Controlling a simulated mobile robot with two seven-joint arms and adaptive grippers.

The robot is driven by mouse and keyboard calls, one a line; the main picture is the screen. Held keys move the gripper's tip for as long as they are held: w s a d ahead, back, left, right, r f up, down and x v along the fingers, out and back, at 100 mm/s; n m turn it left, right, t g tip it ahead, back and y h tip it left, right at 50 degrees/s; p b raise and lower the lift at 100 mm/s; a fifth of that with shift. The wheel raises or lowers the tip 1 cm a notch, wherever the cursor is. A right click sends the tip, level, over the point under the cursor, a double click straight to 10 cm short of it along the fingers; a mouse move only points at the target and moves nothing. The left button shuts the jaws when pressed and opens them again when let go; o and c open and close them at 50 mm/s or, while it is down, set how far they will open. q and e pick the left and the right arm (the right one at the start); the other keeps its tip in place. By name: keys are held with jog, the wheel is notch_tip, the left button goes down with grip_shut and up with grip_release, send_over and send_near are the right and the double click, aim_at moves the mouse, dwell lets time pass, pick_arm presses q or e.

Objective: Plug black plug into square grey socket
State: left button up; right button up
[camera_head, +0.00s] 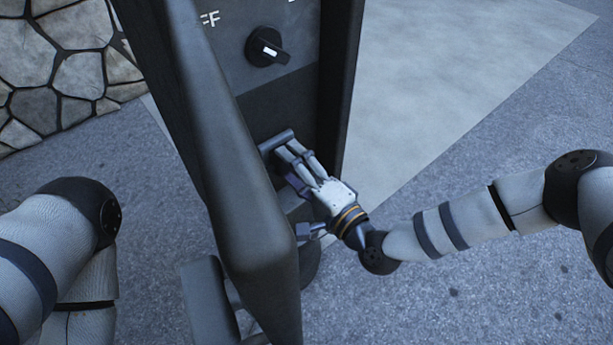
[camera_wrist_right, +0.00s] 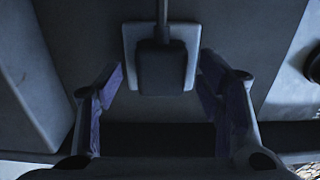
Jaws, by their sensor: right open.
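The black plug (camera_wrist_right: 165,70) shows in the right wrist view, in front of the square grey socket (camera_wrist_right: 132,40). It covers the socket's middle, and its cable runs up from it. I cannot tell how deep the plug sits. My right gripper (camera_wrist_right: 160,82) is open, with one finger on each side of the plug and gaps between. In the head view, my right gripper (camera_head: 290,163) is at the cabinet's lower panel, below the switch. The plug is hard to make out there. My left arm shows at the left edge, but its gripper is out of view.
The dark cabinet (camera_head: 228,160) has a thick side frame left of my right gripper and a dark edge (camera_head: 340,80) to its right. A rotary switch (camera_head: 267,48) is above. A stone wall (camera_head: 60,60) stands at upper left. Paved ground at right is clear.

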jog(key=v, duration=1.1)
